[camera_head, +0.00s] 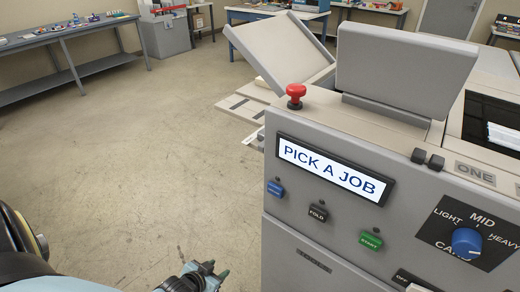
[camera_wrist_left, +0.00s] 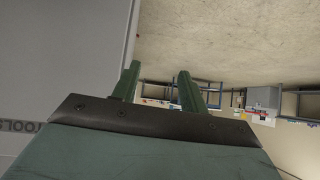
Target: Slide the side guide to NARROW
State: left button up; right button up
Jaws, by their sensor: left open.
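No side guide marked NARROW can be made out in either view. The grey machine (camera_head: 300,225) stands on the right in the head view, with a display (camera_head: 333,168) reading "PICK A JOB". My left gripper (camera_head: 215,272) is low at the bottom of the head view, left of the machine's front and apart from it. In the left wrist view its two green fingers (camera_wrist_left: 157,90) are spread, with nothing between them. The machine's side panel (camera_wrist_left: 65,50) fills the left of that view. My right gripper is not in view.
The front panel has a blue button (camera_head: 275,189), a black FOLD button (camera_head: 318,213), a green START button (camera_head: 371,240) and a blue dial (camera_head: 467,243). A red knob (camera_head: 295,94) stands on top. Open floor (camera_head: 150,150) lies to the left, with a workbench (camera_head: 70,40) beyond.

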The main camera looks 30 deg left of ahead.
pick_arm(q)
jog(key=w+a+r+t, duration=0.1)
jog(key=w+r+t, duration=0.1)
jog(key=w+r, duration=0.35)
jog(key=w+a+r+t, duration=0.1)
jog(key=w+r+t, duration=0.1)
jog(key=r, duration=0.7)
jog(key=m+t+h, duration=0.1)
jog(key=t+h, duration=0.1)
jog(key=t, duration=0.2)
send_near(260, 147)
jog(key=w, duration=0.6)
jog(key=w+d+b, duration=0.1)
jog(key=w, duration=0.2)
jog(key=shift+w, duration=0.4)
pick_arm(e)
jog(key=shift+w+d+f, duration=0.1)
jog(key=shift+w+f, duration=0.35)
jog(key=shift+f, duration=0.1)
pick_arm(q)
grip_shut()
